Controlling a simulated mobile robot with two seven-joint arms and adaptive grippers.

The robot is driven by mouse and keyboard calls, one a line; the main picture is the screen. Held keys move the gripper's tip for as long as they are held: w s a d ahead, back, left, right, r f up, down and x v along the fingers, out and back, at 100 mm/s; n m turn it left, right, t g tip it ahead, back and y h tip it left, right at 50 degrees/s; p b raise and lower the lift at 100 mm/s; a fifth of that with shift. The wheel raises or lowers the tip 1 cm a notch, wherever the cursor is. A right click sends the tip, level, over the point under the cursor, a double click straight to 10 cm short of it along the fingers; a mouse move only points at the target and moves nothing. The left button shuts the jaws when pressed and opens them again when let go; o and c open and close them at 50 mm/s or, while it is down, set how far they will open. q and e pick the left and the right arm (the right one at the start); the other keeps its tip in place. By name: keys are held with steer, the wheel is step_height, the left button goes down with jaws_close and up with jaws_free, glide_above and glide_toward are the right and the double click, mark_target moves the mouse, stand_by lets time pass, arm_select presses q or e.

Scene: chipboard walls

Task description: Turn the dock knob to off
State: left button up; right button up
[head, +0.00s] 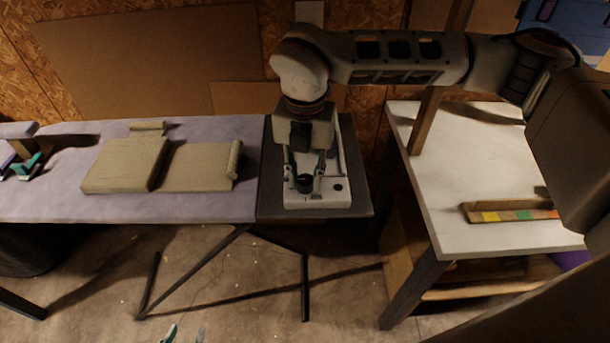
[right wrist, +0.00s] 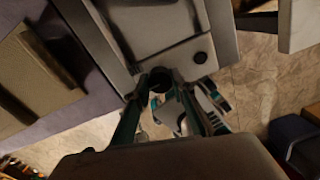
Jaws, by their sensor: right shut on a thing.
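The white dock (head: 328,195) stands on the dark end plate of an ironing board. Its dark round knob (head: 304,184) is near the front. The knob also shows in the right wrist view (right wrist: 160,77). My right gripper (head: 304,178) reaches down from above, shut on the knob with a finger on either side. The knob's pointer and markings are too dark and small to read. The tips of my left gripper (head: 186,334) show at the bottom edge, apart and empty above the floor; the rest of it is out of view.
The lilac ironing board (head: 215,205) holds folded beige cloths (head: 125,163) left of the dock. A small stand with teal parts (head: 26,165) is at the far left. A white table (head: 460,165) at right bears a wooden strip with coloured squares (head: 510,214). Chipboard walls close the back.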

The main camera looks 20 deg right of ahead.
mark_target(305, 180)
steer(key=shift+w+r+m, duration=0.1)
steer(key=shift+m, duration=0.2)
steer(key=o, duration=1.1)
step_height(305, 180, up, 12)
steer(key=shift+s, duration=0.2)
stand_by(0.4)
